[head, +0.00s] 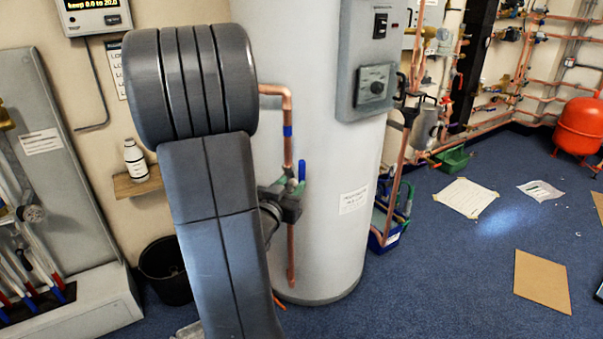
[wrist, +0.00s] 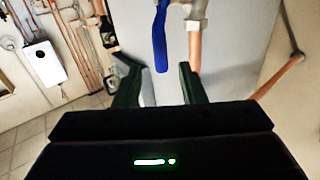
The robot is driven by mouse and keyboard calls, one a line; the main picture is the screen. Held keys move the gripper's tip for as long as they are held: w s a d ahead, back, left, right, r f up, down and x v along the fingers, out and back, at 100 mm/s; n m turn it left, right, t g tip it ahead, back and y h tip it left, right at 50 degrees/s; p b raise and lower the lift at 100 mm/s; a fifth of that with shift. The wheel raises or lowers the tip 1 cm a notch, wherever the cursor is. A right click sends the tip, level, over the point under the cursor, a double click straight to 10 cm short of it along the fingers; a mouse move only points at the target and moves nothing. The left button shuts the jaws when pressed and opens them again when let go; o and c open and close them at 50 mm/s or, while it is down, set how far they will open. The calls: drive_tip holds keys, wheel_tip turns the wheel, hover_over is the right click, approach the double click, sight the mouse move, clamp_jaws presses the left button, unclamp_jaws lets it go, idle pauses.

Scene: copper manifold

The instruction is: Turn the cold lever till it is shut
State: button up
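The cold lever is a blue handle (wrist: 161,38) in the wrist view, hanging roughly parallel to a copper pipe (wrist: 195,50) with a metal valve body (wrist: 190,9) above. In the head view the blue lever (head: 302,170) stands upright beside the copper pipe, in front of the white cylinder. My gripper (head: 296,188) is close to it there. In the wrist view my gripper (wrist: 158,82) has its two dark fingers apart, and the lever's free end shows between the fingertips. I cannot tell whether they touch. My arm hides part of the pipework in the head view.
The big white cylinder (head: 335,225) stands right behind the lever. A black bucket (head: 165,272) and a wall shelf with a bottle (head: 136,160) are at left. A blue tote (head: 385,238) stands right of the cylinder. Blue carpet (head: 430,280) is open at right, with papers.

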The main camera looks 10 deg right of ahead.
sight(300, 172)
drive_tip(key=x, duration=0.8)
drive_tip(key=shift+b, duration=0.4)
drive_tip(key=shift+c, duration=0.3)
clamp_jaws()
